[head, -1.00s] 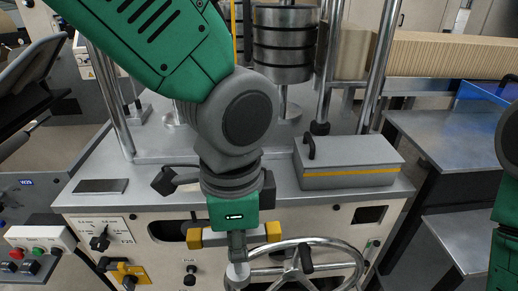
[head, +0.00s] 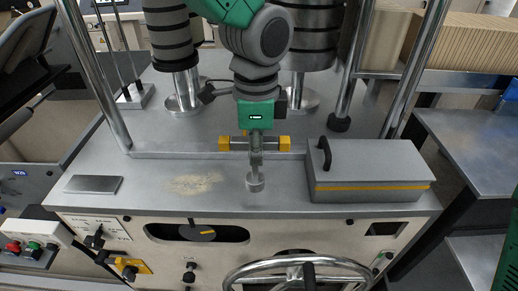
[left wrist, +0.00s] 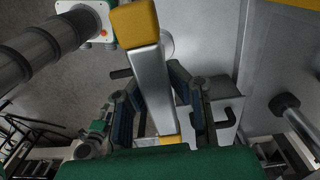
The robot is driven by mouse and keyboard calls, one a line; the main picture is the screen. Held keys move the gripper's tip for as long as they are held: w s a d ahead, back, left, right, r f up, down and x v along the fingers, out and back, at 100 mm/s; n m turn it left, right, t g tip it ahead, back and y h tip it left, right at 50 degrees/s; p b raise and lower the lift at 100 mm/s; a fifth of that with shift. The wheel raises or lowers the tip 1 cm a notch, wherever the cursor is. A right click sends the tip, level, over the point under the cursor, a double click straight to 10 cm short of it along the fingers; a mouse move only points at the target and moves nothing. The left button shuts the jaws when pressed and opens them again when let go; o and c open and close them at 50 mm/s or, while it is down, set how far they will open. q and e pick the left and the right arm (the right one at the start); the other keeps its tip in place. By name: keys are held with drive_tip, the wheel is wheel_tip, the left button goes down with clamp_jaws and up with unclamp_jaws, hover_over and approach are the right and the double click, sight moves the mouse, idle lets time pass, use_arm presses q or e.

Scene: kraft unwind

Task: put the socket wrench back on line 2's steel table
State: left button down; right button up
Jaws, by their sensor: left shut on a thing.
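The socket wrench (head: 255,163) is T-shaped, with a grey crossbar, yellow ends and a round socket at the bottom of its shaft. My left gripper (head: 255,133) is shut on its crossbar. The wrench hangs upright over the bare steel top (head: 215,200) of the machine; I cannot tell whether the socket touches it. In the left wrist view the crossbar (left wrist: 151,85) runs between the two fingers of my left gripper (left wrist: 160,95). A steel table (head: 470,140) stands at the right; no line number is readable. My right gripper is out of view.
A grey box (head: 368,172) with a yellow stripe and black handle sits right of the wrench. A flat dark plate (head: 93,184) lies at the left. Upright posts and rollers (head: 168,40) stand behind. A handwheel (head: 297,270) is on the front.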

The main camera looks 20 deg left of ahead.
use_arm(q)
drive_tip(key=w+a, duration=0.1)
drive_tip(key=w, duration=0.5)
drive_tip(key=f, duration=0.3)
drive_tip(key=f+p, duration=0.1)
drive_tip(key=f, duration=0.2)
drive_tip(key=shift+w+a+f+p, duration=0.1)
drive_tip(key=shift+a+f+p, duration=0.1)
drive_tip(key=shift+f+p, duration=0.1)
drive_tip(key=shift+w+f, duration=0.15)
drive_tip(key=shift+d, duration=0.2)
drive_tip(key=c, duration=1.6)
unclamp_jaws()
drive_tip(key=shift+d, duration=0.2)
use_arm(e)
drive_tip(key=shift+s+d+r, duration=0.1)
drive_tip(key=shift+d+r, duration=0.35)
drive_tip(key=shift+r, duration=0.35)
use_arm(q)
drive_tip(key=shift+a+f, duration=0.1)
drive_tip(key=shift+a, duration=0.1)
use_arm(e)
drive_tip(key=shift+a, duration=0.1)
